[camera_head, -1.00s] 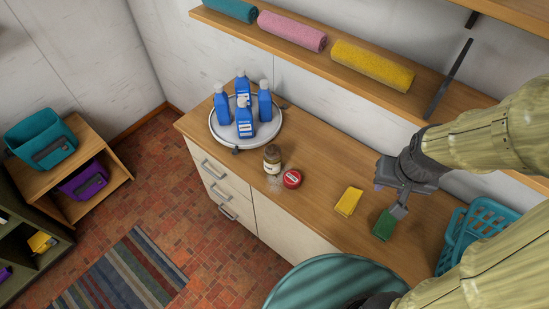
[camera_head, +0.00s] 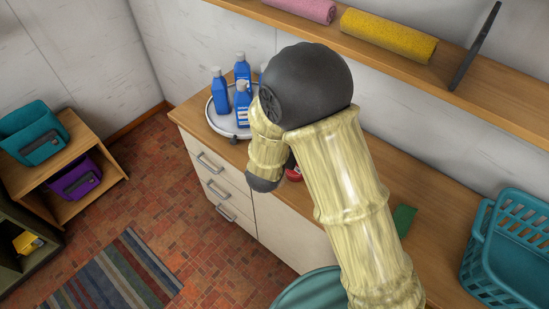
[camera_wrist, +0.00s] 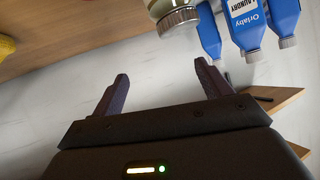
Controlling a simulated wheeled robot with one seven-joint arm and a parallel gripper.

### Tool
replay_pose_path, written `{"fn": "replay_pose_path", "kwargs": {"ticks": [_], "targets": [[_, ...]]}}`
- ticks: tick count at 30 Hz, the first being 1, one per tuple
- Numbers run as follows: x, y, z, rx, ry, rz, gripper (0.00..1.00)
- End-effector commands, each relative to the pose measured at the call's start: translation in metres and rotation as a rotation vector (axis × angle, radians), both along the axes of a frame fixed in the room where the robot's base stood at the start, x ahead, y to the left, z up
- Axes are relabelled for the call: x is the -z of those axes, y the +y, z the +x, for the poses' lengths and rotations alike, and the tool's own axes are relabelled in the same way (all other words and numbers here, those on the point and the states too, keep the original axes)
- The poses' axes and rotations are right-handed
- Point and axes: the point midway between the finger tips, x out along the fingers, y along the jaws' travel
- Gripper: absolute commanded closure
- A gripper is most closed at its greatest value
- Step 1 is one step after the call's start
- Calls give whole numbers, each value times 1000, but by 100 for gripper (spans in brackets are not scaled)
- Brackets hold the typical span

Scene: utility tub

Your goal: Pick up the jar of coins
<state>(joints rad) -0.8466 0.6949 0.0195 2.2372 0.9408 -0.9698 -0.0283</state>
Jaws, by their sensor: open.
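The jar of coins (camera_wrist: 158,6) shows at the top of the wrist view, cut off by the frame edge, with its metal lid (camera_wrist: 178,19) toward my gripper. My gripper (camera_wrist: 165,85) is open, its two dark fingers spread apart with nothing between them. The jar appears just beyond the fingertips, slightly to the right of the middle of the gap, and apart from them. In the head view my arm hides the jar, and the gripper's fingers do not show.
Several blue laundry bottles (camera_head: 220,90) stand on a round white tray (camera_head: 215,122) beyond the jar. A red lid or tin (camera_head: 293,174) peeks past my arm. A green sponge (camera_head: 404,219) and a teal basket (camera_head: 510,250) are at right. A shelf (camera_head: 385,52) runs above the counter.

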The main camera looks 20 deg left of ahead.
Motion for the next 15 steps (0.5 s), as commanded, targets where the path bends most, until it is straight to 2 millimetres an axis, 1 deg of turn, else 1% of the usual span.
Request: {"fn": "replay_pose_path", "kwargs": {"ticks": [1, 3, 5, 6, 10, 12, 15], "targets": [[26, 17, -12, 3, -51, -24, 23], [43, 33, -28, 28, -140, -57, 23], [56, 44, -45, 48, -219, -89, 23], [63, 50, -57, 59, -269, -110, 23], [76, 61, -89, 87, -403, -166, 23], [77, 63, -99, 96, -446, -184, 23], [76, 63, -105, 102, -470, -193, 23]]}}
